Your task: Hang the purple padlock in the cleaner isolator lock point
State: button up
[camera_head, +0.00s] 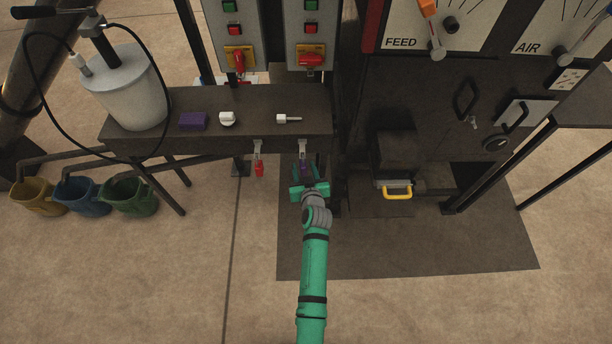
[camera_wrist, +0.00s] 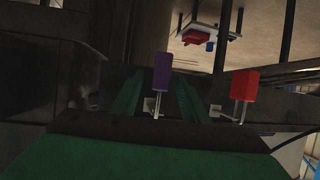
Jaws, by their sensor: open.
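The purple padlock (camera_head: 304,168) is at the right-hand bracket on the bench's front edge. In the wrist view its purple body (camera_wrist: 162,72) stands between my two green fingers, with a gap on each side, and its thin shackle reaches the pale bracket (camera_wrist: 151,105). My gripper (camera_head: 306,178) is open around the padlock at the bench front; the fingers also show in the wrist view (camera_wrist: 158,98). Two panels above the bench carry red handles on yellow plates, a left one (camera_head: 240,58) and a right one (camera_head: 311,58). I cannot read which is the cleaner isolator.
A red padlock (camera_head: 259,169) hangs from the left bracket, close beside; it also shows in the wrist view (camera_wrist: 244,84). The bench (camera_head: 265,100) holds a purple block (camera_head: 193,121), small white items and a white canister (camera_head: 125,90). A yellow-handled drawer (camera_head: 397,191) is at right.

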jog(key=shift+x, duration=1.15)
jog(key=shift+c, duration=0.2)
grip_shut()
